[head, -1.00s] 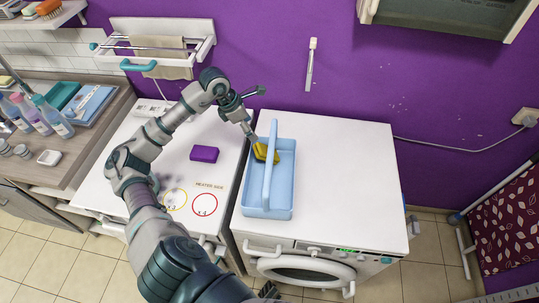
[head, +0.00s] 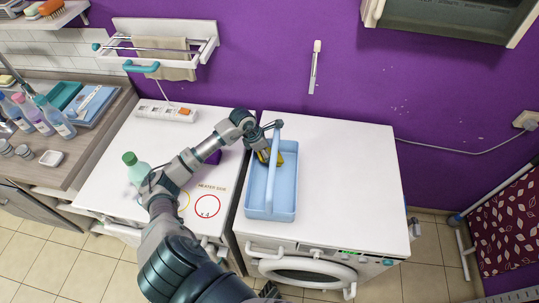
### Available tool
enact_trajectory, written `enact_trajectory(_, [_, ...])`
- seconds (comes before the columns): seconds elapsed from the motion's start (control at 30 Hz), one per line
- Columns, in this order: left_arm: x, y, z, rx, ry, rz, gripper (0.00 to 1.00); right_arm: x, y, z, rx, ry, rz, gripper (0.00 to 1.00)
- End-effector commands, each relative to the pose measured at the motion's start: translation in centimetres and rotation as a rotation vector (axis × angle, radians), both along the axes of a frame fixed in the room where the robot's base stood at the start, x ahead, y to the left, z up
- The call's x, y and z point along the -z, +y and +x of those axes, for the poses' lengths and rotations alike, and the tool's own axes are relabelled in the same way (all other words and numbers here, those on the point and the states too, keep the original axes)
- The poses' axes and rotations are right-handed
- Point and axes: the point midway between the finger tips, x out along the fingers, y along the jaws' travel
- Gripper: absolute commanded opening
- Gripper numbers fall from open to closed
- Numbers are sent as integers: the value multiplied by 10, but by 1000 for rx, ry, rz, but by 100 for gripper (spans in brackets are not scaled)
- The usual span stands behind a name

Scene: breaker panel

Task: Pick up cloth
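A beige cloth (head: 176,72) hangs over the rails of the white wall rack at the upper left. My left gripper (head: 271,141) is well to the right of the cloth and lower, at the far end of the light blue caddy (head: 284,207). Its fingers look spread, one near the top of the caddy handle and one low by a yellow item (head: 276,157) inside. The gripper partly hides this item, and contact cannot be made out. My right gripper is not in view.
The caddy stands on the white washing machine (head: 345,180), whose right side is clear. A purple block (head: 214,157) is partly behind my arm. Bottles line the counter.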

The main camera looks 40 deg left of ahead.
Motion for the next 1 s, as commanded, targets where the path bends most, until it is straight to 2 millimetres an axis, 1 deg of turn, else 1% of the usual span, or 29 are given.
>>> enact_trajectory(0.23, [1, -4, 0, 1, -1, 3, 81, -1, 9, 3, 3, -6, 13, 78])
enact_trajectory(0.27, [0, -5, 0, 1, 0, 4, 76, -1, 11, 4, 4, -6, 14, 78])
enact_trajectory(0.3, [0, -6, 0, 0, -1, 5, 66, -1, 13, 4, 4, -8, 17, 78])
enact_trajectory(0.37, [0, -7, 1, 1, -1, 5, 51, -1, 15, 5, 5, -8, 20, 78])
enact_trajectory(0.4, [-1, -7, 1, 1, -1, 6, 41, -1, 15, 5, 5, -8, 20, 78])
enact_trajectory(0.47, [0, -7, 1, 1, -1, 5, 26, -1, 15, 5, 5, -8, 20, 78])
enact_trajectory(0.5, [0, -6, 1, 1, -1, 5, 16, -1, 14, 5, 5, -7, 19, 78])
enact_trajectory(0.57, [0, -5, 1, 1, 0, 4, 1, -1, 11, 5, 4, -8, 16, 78])
enact_trajectory(0.6, [1, -4, 1, 1, -1, 3, 0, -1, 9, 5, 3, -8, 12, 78])
enact_trajectory(0.77, [1, -2, 1, 0, -1, 2, 0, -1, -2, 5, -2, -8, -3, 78])
enact_trajectory(0.8, [1, -2, 1, 0, -1, 2, 5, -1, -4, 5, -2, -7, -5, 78])
enact_trajectory(0.87, [1, -2, 1, 0, -1, 2, 20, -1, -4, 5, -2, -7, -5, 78])
enact_trajectory(0.9, [1, -2, 1, 0, -1, 2, 30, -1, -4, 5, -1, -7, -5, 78])
enact_trajectory(0.97, [1, -2, 1, 0, -1, 2, 45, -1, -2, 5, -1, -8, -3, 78])
enact_trajectory(1.0, [1, -2, 1, 0, -1, 2, 55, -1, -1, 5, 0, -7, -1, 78])
